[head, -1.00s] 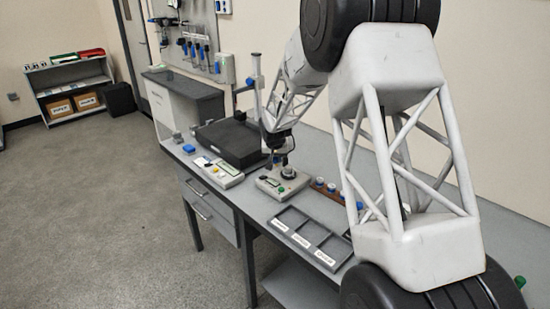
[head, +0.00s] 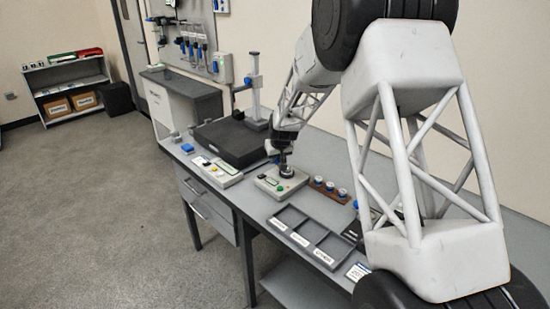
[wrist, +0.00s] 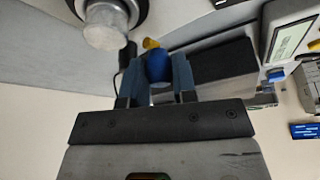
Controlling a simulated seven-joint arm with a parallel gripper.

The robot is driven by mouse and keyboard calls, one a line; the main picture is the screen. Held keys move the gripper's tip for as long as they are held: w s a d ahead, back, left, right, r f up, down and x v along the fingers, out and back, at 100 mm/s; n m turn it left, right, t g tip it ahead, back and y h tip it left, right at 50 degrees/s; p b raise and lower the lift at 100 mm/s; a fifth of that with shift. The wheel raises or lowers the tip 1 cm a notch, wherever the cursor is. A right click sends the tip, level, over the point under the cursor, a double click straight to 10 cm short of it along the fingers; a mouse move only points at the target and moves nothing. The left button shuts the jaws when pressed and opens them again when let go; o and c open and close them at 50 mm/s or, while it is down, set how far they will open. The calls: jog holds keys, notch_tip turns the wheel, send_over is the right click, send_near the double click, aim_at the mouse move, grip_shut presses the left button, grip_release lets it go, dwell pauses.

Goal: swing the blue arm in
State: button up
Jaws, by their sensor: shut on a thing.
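My gripper (head: 283,158) is low over the bench, just above a grey instrument base (head: 268,185) with a green button. In the wrist view, the two fingers of my gripper (wrist: 156,82) are shut on a rounded blue knob (wrist: 158,67), which I take as the end of the blue arm. The rest of the blue arm is hidden by the fingers. A small yellow part (wrist: 150,43) sits just beyond the knob. A pale round cylinder (wrist: 105,28) is at upper left.
A dark slab (head: 232,140) with a grey column stand (head: 256,95) lies behind left. A rack of blue-and-white pieces (head: 330,190) stands right. A divided tray (head: 308,232) lies in front.

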jog(key=shift+s+d+n+y, duration=0.3)
jog(key=shift+d+n+y, duration=0.15)
jog(key=shift+n, duration=0.75)
jog(key=shift+d+g, duration=0.15)
jog(key=shift+g, duration=0.15)
jog(key=o, duration=0.9)
jog(key=shift+c, duration=0.2)
jog(key=shift+r, duration=0.15)
jog(key=shift+v, duration=3.75)
jog(key=shift+s, duration=0.15)
